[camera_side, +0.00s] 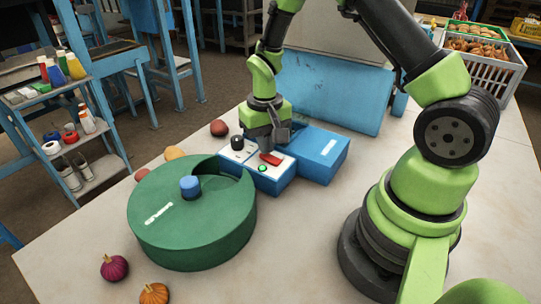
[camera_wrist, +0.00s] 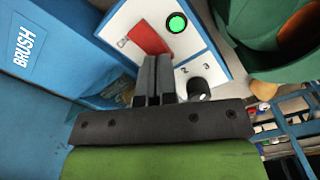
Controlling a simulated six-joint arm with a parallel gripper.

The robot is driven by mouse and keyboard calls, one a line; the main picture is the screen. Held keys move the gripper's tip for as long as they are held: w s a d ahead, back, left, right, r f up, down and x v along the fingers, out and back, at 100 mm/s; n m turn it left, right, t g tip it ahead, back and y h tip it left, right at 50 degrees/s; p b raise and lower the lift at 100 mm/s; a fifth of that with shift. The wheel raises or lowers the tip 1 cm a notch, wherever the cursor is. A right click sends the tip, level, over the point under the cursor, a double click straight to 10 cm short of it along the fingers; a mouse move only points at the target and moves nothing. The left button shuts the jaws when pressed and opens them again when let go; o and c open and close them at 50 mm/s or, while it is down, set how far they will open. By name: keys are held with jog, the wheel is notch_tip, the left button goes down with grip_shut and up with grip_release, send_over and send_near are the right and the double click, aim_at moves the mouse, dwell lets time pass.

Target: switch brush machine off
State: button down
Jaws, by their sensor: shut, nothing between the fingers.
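The brush machine is a blue box (camera_side: 325,160), with the word BRUSH on it in the wrist view (camera_wrist: 28,48). Beside it is a control box with a white panel (camera_side: 250,157). The panel carries a red switch (camera_side: 270,158), a green lamp (camera_side: 263,168) that glows, and a black knob (camera_side: 237,142). The wrist view shows the red switch (camera_wrist: 150,38), the lit lamp (camera_wrist: 177,22) and the knob (camera_wrist: 198,88) with numbers. My gripper (camera_side: 269,150) is shut and empty, pointing down over the panel. Its fingertips (camera_wrist: 154,62) are right at the red switch; I cannot tell whether they touch.
A green drum (camera_side: 195,225) with a blue cap (camera_side: 190,186) stands left of the panel. Onions (camera_side: 114,267) and other round vegetables lie around it. A larger blue machine (camera_side: 330,90) stands behind. The table (camera_side: 290,255) is clear in front.

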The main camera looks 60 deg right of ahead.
jog(key=shift+f, duration=0.6)
jog(key=shift+r, duration=3.55)
